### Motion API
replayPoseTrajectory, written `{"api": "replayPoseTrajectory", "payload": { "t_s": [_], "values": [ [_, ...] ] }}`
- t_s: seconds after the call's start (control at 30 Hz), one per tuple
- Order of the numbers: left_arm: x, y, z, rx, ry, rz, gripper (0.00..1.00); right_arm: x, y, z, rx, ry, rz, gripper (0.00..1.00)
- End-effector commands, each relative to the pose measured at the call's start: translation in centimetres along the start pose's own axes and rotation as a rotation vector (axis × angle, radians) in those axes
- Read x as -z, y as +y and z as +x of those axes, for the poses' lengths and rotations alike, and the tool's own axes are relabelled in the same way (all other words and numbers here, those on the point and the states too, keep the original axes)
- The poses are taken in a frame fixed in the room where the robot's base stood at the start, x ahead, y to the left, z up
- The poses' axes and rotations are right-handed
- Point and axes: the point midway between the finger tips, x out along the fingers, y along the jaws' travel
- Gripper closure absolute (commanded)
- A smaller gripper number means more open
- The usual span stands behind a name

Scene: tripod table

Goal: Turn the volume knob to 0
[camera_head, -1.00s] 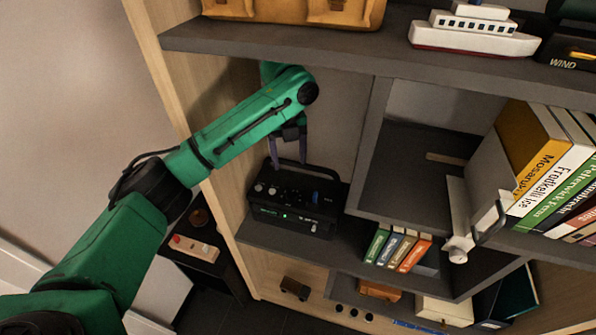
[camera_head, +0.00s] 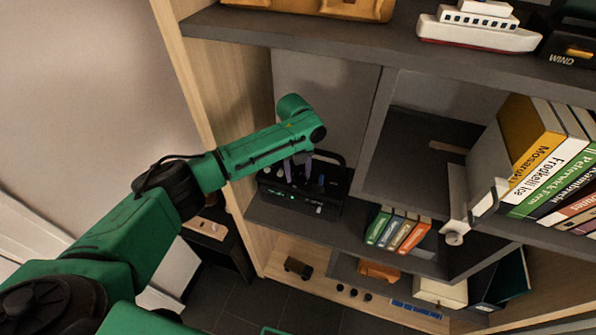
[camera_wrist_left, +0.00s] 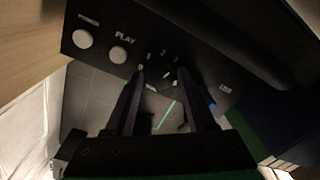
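A black audio box (camera_head: 333,199) with a handle and a small green light stands on the middle shelf in the head view. My left gripper (camera_head: 297,160) reaches down over its top, its two dark fingers apart. In the left wrist view the fingertips (camera_wrist_left: 160,73) stand on either side of a dark round volume knob (camera_wrist_left: 160,78) ringed by small white numbers, with 0 near the left fingertip. The knob is too dark to read its setting or tell whether the fingers touch it. My right gripper is not in view.
Two pale buttons, one marked PLAY (camera_wrist_left: 118,55), sit left of the dial. A blue part (camera_head: 321,180) sits on the box right of the fingers. Small books (camera_head: 397,232) stand right of the box. A shelf (camera_head: 380,52) runs above, and a wooden side panel (camera_head: 207,95) stands left.

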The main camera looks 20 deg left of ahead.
Motion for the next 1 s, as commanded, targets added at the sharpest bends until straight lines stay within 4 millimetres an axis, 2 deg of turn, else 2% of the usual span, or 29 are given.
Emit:
{"api": "replayPoseTrajectory", "payload": {
  "t_s": [0.03,0.1,0.13,0.57,1.0],
  "values": [
    [0.0,0.0,0.0,0.000,0.000,0.000,0.69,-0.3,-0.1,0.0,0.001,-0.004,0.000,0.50],
    [0.0,0.0,0.0,0.000,0.000,-0.001,0.96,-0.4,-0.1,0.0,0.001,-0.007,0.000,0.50],
    [0.0,0.0,0.0,0.000,0.000,-0.001,1.00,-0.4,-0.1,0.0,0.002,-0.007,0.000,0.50],
    [-0.1,0.0,-0.3,0.000,-0.004,-0.066,1.00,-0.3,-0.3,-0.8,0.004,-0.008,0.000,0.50],
    [0.0,0.0,-0.5,0.001,-0.013,-0.399,1.00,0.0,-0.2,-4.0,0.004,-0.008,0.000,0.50]
  ]
}}
